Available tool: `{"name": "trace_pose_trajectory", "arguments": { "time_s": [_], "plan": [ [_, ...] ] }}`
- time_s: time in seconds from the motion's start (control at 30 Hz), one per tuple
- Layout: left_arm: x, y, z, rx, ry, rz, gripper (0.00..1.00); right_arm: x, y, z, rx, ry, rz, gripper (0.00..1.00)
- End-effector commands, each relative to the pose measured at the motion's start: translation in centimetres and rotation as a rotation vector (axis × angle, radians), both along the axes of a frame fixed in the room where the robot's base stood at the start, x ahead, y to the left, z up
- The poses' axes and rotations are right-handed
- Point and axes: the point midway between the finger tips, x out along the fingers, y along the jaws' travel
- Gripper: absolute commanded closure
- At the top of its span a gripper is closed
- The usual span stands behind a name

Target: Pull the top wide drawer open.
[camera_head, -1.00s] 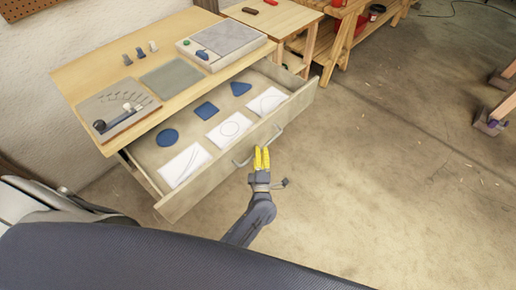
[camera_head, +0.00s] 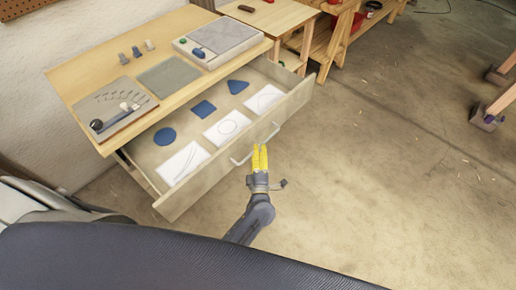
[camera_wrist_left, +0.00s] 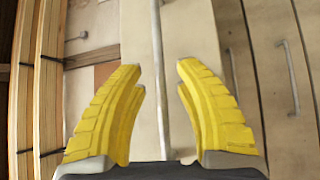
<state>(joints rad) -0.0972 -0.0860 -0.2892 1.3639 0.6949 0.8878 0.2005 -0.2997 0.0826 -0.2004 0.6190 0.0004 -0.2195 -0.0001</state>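The top wide drawer (camera_head: 218,175) stands pulled out from under the wooden worktop, its inside showing. Its bar handle (camera_head: 240,160) is on the front panel, partly hidden by my left gripper. My left gripper (camera_head: 260,148), with yellow fingers, is at the middle of the handle. In the left wrist view the fingers of the left gripper (camera_wrist_left: 160,78) are apart, with a pale vertical bar (camera_wrist_left: 158,40) running between them, clear of both. I cannot tell how deep the bar sits between them. My right gripper is not in view.
In the drawer lie a blue disc (camera_head: 165,136), square (camera_head: 204,109) and triangle (camera_head: 238,87), and white cards with drawn lines. The worktop (camera_head: 75,75) carries boards and small pegs. A wooden bench stands behind. The floor (camera_head: 390,170) at right is mostly clear.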

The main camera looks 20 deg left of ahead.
Motion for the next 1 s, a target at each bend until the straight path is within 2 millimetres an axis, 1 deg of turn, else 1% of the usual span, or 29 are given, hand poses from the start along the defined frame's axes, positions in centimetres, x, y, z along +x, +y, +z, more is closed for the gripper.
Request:
{"name": "trace_pose_trajectory", "arguments": {
  "time_s": [0.03, 0.3, 0.5, 0.7, 1.0],
  "plan": [
    [-0.9, -0.3, -0.2, -0.002, 0.002, 0.0, 0.68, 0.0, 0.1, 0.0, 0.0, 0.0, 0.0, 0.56],
    [-5.3, -1.8, -0.9, -0.001, 0.003, 0.0, 0.68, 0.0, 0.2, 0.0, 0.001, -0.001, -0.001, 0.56],
    [-8.0, -2.8, -1.2, -0.002, 0.002, 0.0, 0.68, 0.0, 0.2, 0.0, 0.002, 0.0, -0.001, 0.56],
    [-9.5, -3.3, -1.4, 0.0, 0.001, 0.001, 0.68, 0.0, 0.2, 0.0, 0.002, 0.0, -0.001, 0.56],
    [-10.1, -3.5, -1.5, -0.001, 0.0, 0.001, 0.68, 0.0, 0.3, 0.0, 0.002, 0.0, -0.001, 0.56]
  ]
}}
